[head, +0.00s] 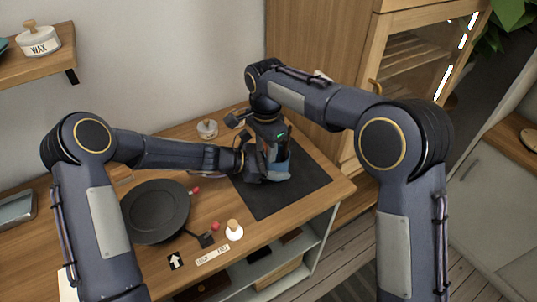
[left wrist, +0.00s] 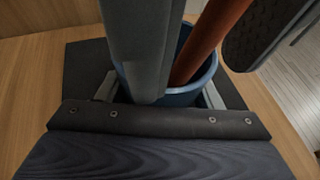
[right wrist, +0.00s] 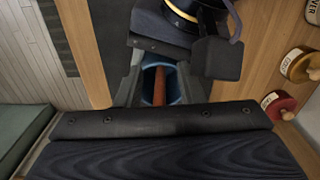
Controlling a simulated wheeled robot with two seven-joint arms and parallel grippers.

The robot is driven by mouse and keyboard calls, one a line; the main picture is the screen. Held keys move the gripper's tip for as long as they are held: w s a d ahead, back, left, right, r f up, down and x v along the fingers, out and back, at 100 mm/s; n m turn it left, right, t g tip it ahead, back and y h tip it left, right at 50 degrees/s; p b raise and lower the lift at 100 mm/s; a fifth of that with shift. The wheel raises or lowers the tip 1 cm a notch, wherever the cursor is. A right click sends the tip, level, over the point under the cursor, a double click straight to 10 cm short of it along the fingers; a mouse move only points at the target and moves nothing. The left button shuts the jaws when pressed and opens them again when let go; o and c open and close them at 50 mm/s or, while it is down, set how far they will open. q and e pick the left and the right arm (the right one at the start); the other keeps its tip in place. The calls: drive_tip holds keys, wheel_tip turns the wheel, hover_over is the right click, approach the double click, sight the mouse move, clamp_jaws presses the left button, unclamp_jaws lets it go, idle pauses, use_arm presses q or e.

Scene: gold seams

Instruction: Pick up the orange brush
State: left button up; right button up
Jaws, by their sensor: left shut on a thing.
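A blue cup (head: 281,170) stands on the dark mat. The orange brush's handle (left wrist: 208,40) rises out of the cup in the left wrist view; it also shows inside the cup in the right wrist view (right wrist: 159,86). My left gripper (head: 259,168) is shut on the cup, its fingers at either side of the wall. My right gripper (head: 273,148) points down over the cup. Its fingers are apart, with the orange handle between them and not visibly gripped. The brush's lower end is hidden in the cup.
The dark mat (head: 304,187) lies near the table's right edge. A black pan (head: 155,211), a white-based knob-topped item (head: 234,230) and small labels are to the left. A pale jar (head: 207,128) stands behind. A wooden cabinet (head: 372,60) rises at the back right.

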drive_tip(key=shift+c, duration=0.2)
clamp_jaws()
drive_tip(key=shift+r, duration=0.15)
wheel_tip(320, 180, up, 10)
drive_tip(key=shift+f, duration=0.1)
idle(0.4)
use_arm(q)
drive_tip(key=o, duration=1.2)
